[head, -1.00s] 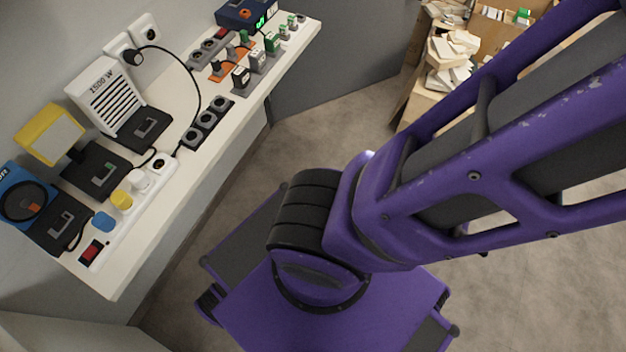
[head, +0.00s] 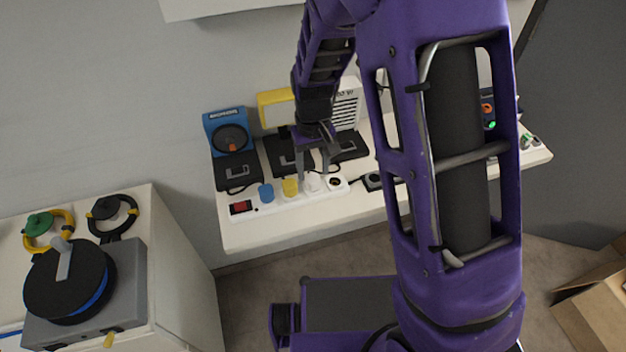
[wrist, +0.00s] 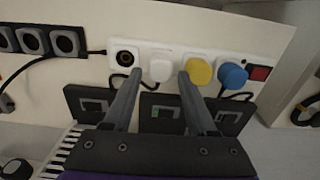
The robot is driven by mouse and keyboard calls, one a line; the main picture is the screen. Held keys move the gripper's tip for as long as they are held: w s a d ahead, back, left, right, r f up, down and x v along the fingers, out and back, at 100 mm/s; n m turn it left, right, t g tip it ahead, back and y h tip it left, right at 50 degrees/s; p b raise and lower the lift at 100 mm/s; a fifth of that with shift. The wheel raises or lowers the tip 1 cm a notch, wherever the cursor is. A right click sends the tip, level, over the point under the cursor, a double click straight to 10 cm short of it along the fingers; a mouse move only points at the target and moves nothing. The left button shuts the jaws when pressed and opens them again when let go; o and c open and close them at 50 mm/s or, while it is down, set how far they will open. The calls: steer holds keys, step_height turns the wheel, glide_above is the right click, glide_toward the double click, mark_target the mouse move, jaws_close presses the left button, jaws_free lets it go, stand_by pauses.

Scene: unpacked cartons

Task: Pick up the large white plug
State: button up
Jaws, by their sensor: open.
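The large white plug (head: 313,183) sits in the white power strip (head: 268,209) on the shelf, between a yellow plug and an empty black socket. In the wrist view the white plug (wrist: 160,68) shows just past and between my fingertips, and the power strip (wrist: 143,46) runs across the top. My gripper (head: 313,177) is open and points down over the strip. In the wrist view my gripper (wrist: 159,77) has one finger to each side of the white plug, with nothing held. I cannot tell whether the fingers touch it.
The yellow plug (wrist: 198,71) is close beside one finger, with a blue plug (wrist: 232,76) beyond it and a red switch (wrist: 259,73) at the strip's end. Black devices (head: 237,170) and cables lie behind the strip. A cable reel (head: 70,280) stands at left.

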mark_target(313, 177)
step_height(313, 177, down, 4)
steer(key=shift+r, duration=0.2)
jaws_close()
